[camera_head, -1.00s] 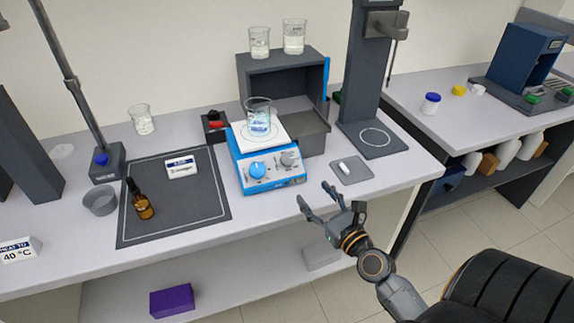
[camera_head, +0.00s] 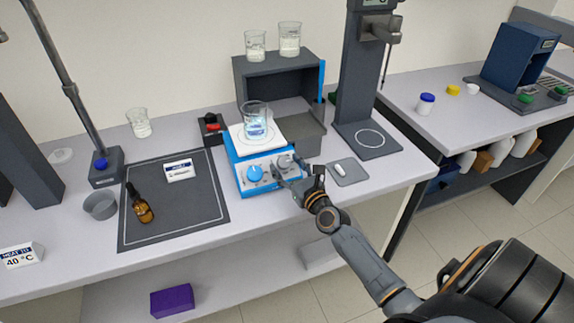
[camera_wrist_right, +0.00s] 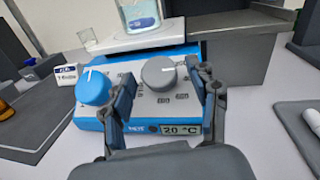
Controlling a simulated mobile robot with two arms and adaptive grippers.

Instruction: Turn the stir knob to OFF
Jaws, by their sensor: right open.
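The blue stirrer hotplate (camera_head: 268,187) stands on the bench with a beaker (camera_head: 255,121) of bluish liquid on its white top. The knob labels are too small to read. The grey knob's pointer aims right. My right gripper (camera_head: 287,172) is open in front of the grey knob, one finger to each side of it in the wrist view; contact cannot be told. My left gripper is out of view.
A display on the front panel (camera_wrist_right: 179,129) seems to read 20 °C. A grey pad with a white stir bar (camera_head: 339,168) lies right of the hotplate. A dark mat (camera_head: 200,218) with a brown bottle (camera_head: 142,211) lies to the left. A stand (camera_head: 362,90) rises behind right.

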